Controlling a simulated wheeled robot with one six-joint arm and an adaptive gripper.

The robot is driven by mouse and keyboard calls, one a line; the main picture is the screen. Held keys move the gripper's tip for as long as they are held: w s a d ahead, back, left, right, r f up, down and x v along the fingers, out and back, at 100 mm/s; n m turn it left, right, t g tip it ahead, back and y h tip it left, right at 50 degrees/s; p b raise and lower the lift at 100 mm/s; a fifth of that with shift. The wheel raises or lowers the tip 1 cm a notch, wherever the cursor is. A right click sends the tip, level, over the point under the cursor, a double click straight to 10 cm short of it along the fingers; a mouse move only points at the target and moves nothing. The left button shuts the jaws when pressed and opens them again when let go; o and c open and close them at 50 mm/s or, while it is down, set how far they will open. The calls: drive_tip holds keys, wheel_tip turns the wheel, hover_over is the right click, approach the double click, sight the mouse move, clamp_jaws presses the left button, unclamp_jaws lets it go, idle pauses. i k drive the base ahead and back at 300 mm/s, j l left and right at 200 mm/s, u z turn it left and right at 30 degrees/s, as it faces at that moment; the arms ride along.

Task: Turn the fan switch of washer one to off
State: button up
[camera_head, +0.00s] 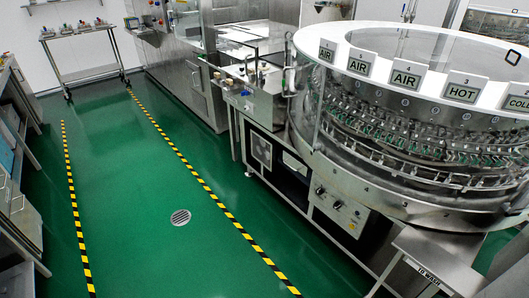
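A large round steel rotary washer (400,180) with a clear outer wall fills the right side of the view. Signs on its rim read AIR, HOT and COLD. A light control panel (338,210) sits on its lower front, below the drum. A dark knob (319,190) is at the panel's upper left, and another small dark control (338,205) is near its middle. The labels are too small to read, so I cannot tell which control is the fan switch or how it is set. My gripper is not in view.
A small steel shelf (440,262) juts out at the lower right, below the washer. Steel benches (190,70) stand at the back, and cabinets (12,190) line the left. The green floor (150,215) between is clear, with yellow-black tape lines and a round drain (180,217).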

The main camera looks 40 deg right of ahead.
sight(336, 205)
drive_tip(key=i+j+z, duration=0.1)
drive_tip(key=i+z, duration=0.3)
drive_tip(key=i+j+z, duration=0.25)
drive_tip(key=i+z, duration=0.2)
drive_tip(key=i+j+z, duration=0.8)
drive_tip(key=j, duration=0.2)
drive_tip(key=i+j+z, duration=0.3)
drive_tip(key=j+z, duration=0.15)
drive_tip(key=j, duration=0.15)
drive_tip(key=i+j+z, duration=0.15)
drive_tip(key=j+z, duration=0.25)
drive_tip(key=j, duration=0.25)
